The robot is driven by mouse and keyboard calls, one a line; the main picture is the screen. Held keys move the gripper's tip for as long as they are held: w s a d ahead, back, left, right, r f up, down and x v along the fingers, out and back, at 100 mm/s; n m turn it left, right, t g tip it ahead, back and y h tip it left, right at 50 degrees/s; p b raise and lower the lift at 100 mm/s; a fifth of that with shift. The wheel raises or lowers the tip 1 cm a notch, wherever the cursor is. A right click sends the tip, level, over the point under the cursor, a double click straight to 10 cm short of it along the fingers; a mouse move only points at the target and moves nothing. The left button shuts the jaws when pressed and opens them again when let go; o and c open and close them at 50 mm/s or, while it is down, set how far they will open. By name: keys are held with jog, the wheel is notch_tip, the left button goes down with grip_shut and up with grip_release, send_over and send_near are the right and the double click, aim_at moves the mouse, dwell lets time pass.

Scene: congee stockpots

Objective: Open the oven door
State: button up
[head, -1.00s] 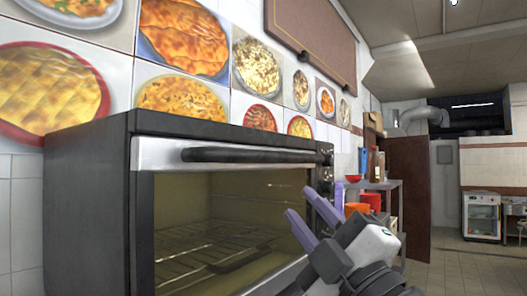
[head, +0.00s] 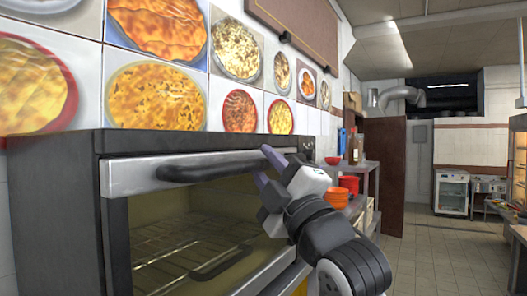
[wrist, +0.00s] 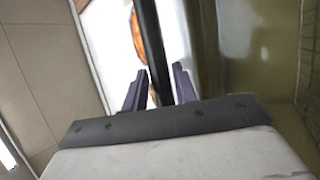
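The oven (head: 55,215) is a dark box with a glass-fronted door and a wire rack visible inside. The black handle (head: 205,170) runs along the bar. My gripper (head: 266,168) is at the right end of the handle. The exact contact is partly hidden.
Food-picture tiles (head: 155,95) cover the wall behind the oven. A shelf (head: 362,185) with red bowls (head: 348,184) and a bottle (head: 354,147) stands beyond the oven on the right. The tiled floor (head: 425,260) at right is open.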

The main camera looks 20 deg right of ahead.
jog(key=shift+w+a+r, duration=0.1)
jog(key=shift+w+r, duration=0.2)
jog(key=shift+w, duration=0.15)
grip_shut()
